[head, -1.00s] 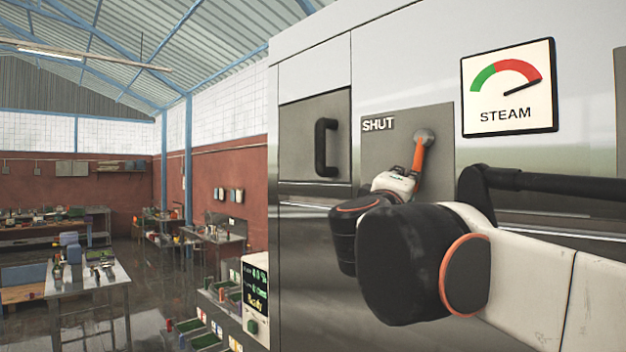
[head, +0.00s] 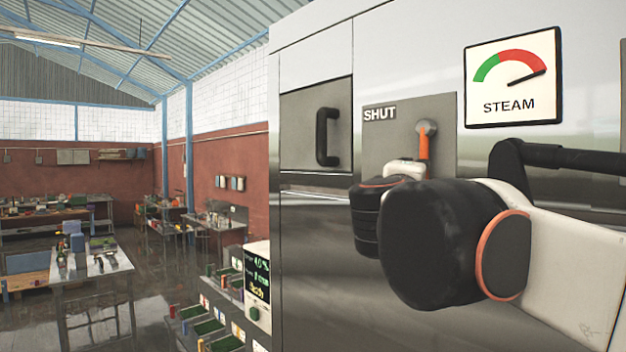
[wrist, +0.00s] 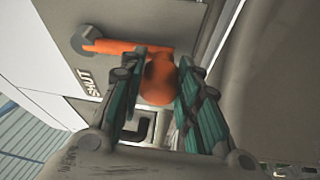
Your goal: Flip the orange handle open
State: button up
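The orange handle (head: 424,146) hangs down from a round grey pivot (head: 427,128) on a grey plate marked SHUT. Its lower end is hidden behind my arm in the head view. In the wrist view the handle's bar (wrist: 125,47) runs from the pivot at the upper left to a rounded orange knob (wrist: 158,80). My gripper (wrist: 160,78) has its two green-padded fingers on either side of the knob, close against it, with no clear gap. In the head view my fingers are hidden behind my wrist.
A steam gauge (head: 513,77) is on the machine front, its needle towards the red end. A black door handle (head: 327,137) is left of the plate. A small green-lit display (head: 257,280) and bins (head: 208,327) stand lower left. Work tables are farther back.

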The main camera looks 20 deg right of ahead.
jog(key=shift+o, duration=1.1)
jog(key=v, duration=1.2)
notch_tip(320, 180, down, 23)
jog(key=d+m+g+y+b, duration=0.1)
jog(key=m+g+y+b, duration=0.15)
jog(key=b, duration=0.75)
jog(key=s+a+f+m+g+y+b, duration=0.1)
jog(key=a+f+y+b, duration=0.3)
jog(key=f, duration=1.3)
jog(key=s+a+f+m+g+y+b, duration=0.1)
jog(key=a+f+m+y+b, duration=0.1)
jog(key=f+b, duration=0.9)
jog(key=s+a+f+m+g+y+b, duration=0.1)
jog(key=a+f+y+b, duration=0.4)
jog(key=f, duration=1.9)
jog(key=a+b, duration=0.1)
jog(key=b, duration=0.2)
jog(key=shift+s+m+y, duration=0.35)
